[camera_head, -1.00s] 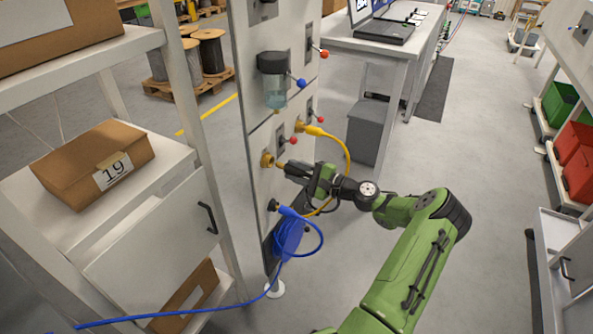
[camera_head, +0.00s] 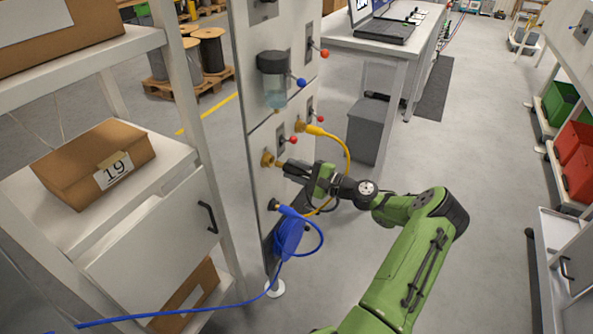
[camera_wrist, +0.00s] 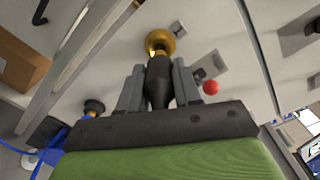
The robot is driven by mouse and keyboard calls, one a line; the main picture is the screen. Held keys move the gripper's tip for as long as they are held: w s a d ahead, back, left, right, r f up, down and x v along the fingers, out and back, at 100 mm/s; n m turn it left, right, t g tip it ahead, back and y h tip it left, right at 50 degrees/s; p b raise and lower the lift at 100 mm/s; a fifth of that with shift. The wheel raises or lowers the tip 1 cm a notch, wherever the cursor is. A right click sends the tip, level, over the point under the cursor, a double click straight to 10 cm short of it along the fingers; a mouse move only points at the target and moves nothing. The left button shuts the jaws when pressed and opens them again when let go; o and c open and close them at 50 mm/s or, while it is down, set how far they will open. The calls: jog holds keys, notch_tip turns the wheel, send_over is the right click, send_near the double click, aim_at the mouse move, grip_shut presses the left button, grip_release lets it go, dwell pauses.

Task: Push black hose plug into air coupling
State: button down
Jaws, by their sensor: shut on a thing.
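My gripper (camera_head: 297,169) is shut on the black hose plug, which shows between its fingers in the wrist view (camera_wrist: 159,82). The plug points at a brass air coupling (camera_head: 267,159) on the grey panel. In the wrist view the brass coupling (camera_wrist: 160,41) lies straight beyond the plug. In the head view a brass tip shows between the gripper and the coupling, very close to it. I cannot tell whether the tip has entered the coupling. The fingers hide part of the plug.
A yellow hose (camera_head: 345,150) leaves a coupling above right. A blue hose (camera_head: 300,214) hangs from a lower coupling. A red-knobbed valve (camera_head: 293,139) is close by, also in the wrist view (camera_wrist: 211,87). A shelf with a box (camera_head: 95,165) stands left. Open floor lies right.

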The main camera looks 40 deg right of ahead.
aim_at(286, 167)
jog(key=shift+x, duration=1.55)
jog(key=c, duration=0.7)
grip_release()
jog(key=p+v, duration=0.2)
jog(key=v, duration=1.3)
jog(key=shift+s, duration=0.4)
jog(key=shift+d, duration=0.1)
